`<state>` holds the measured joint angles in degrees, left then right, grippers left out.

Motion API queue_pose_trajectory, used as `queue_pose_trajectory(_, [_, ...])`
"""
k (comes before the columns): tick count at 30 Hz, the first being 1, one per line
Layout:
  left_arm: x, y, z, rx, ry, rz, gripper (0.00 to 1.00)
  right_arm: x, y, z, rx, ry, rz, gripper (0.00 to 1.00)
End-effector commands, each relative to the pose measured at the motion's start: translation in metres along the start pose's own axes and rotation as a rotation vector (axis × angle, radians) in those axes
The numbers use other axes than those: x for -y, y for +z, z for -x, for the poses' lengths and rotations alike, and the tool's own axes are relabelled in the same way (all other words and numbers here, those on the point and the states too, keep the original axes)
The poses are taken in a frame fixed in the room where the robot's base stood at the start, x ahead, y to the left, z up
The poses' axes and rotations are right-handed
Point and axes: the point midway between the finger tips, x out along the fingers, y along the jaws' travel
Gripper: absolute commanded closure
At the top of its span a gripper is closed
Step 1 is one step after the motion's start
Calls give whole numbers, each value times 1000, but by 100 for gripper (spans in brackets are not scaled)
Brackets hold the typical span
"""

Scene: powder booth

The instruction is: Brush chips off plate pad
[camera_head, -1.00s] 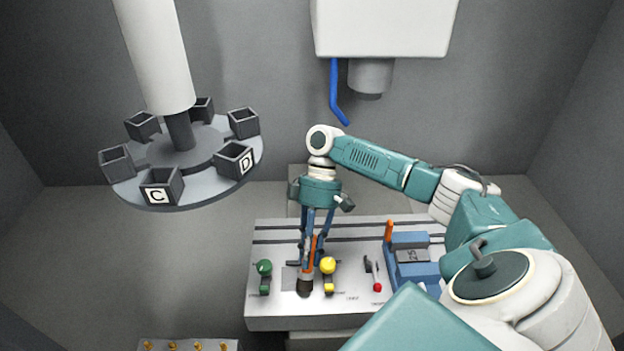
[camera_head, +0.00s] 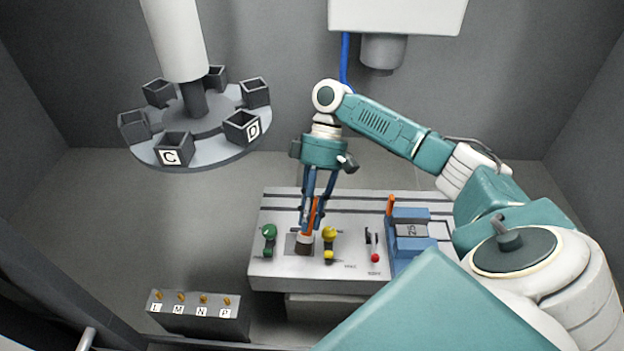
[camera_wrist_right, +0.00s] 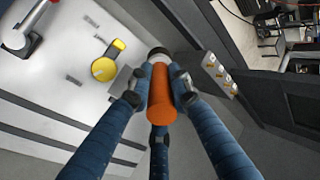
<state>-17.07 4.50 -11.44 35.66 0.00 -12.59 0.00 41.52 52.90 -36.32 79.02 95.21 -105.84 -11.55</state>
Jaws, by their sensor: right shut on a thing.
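My right gripper (camera_head: 310,222) points down over the grey plate (camera_head: 350,277), its fingers shut around the orange handle of a brush (camera_head: 304,246). The brush is roughly upright, its dark bristles at or just above a darker square pad (camera_head: 291,243) between the green and yellow clamps. I cannot tell whether the bristles touch. The brush hides part of the pad, and no separate chips can be made out. In the right wrist view the orange handle (camera_wrist_right: 162,97) sits between the blue fingers. My left gripper is not in view.
The green clamp (camera_head: 269,232) and yellow clamp (camera_head: 329,234) flank the brush closely. A red-tipped lever (camera_head: 375,256) and blue vise (camera_head: 410,247) stand right of them. A carousel of cups (camera_head: 200,150) hangs at upper left. A block labelled L, M, N, P (camera_head: 200,318) stands front left.

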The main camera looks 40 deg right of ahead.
Motion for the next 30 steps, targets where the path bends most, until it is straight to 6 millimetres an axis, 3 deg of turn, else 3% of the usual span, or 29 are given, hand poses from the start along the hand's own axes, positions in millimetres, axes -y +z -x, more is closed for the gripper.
queue_pose_trajectory(7, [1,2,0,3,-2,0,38,10,-4,15,-3,-1,-2,100])
queue_pose_trajectory(23, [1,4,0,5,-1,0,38,11,-4,16,-3,-1,-3,100])
queue_pose_trajectory(26, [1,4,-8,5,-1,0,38,11,-5,8,-8,0,-12,100])
queue_pose_trajectory(30, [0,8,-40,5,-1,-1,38,17,-10,-26,-45,7,-67,100])
